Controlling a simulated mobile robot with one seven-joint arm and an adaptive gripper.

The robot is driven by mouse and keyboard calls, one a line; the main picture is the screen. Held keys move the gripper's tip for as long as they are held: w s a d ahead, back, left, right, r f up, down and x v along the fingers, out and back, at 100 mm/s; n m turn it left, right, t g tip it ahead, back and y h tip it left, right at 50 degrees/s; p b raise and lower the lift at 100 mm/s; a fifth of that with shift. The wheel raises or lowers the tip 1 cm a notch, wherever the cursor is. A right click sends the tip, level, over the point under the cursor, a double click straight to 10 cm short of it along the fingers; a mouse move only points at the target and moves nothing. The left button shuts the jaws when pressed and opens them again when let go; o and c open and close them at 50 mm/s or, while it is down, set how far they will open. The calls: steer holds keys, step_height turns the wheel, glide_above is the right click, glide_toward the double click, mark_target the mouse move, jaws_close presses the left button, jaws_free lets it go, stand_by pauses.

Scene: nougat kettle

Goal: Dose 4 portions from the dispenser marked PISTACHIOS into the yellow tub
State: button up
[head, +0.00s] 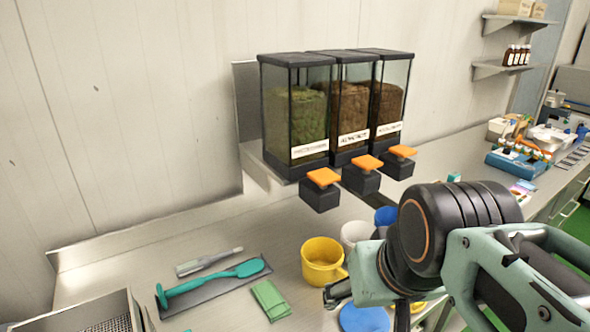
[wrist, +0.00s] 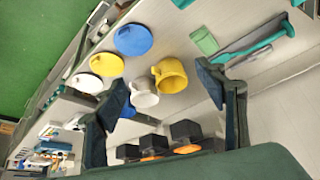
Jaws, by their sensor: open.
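Three clear dispensers with black lids stand side by side against the wall in the head view. The leftmost dispenser (head: 300,115) holds green contents; its white label (head: 310,149) is too blurred to read surely. An orange paddle (head: 322,177) sits on its black outlet block. The yellow tub (head: 322,254) stands upright on the counter, in front of and below the dispensers, not under that outlet. It also shows in the wrist view (wrist: 173,77). My gripper (wrist: 160,76) is open and empty, above the counter near the tubs; in the head view my arm mostly hides it.
A white tub (head: 354,233) and a blue tub (head: 386,215) stand right of the yellow one. A blue lid (head: 363,319) lies in front. A green cloth (head: 270,298), a teal utensil (head: 215,282) and a metal tray (head: 105,318) occupy the left.

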steer(key=shift+c, duration=0.4)
jaws_close()
stand_by(0.4)
stand_by(1.2)
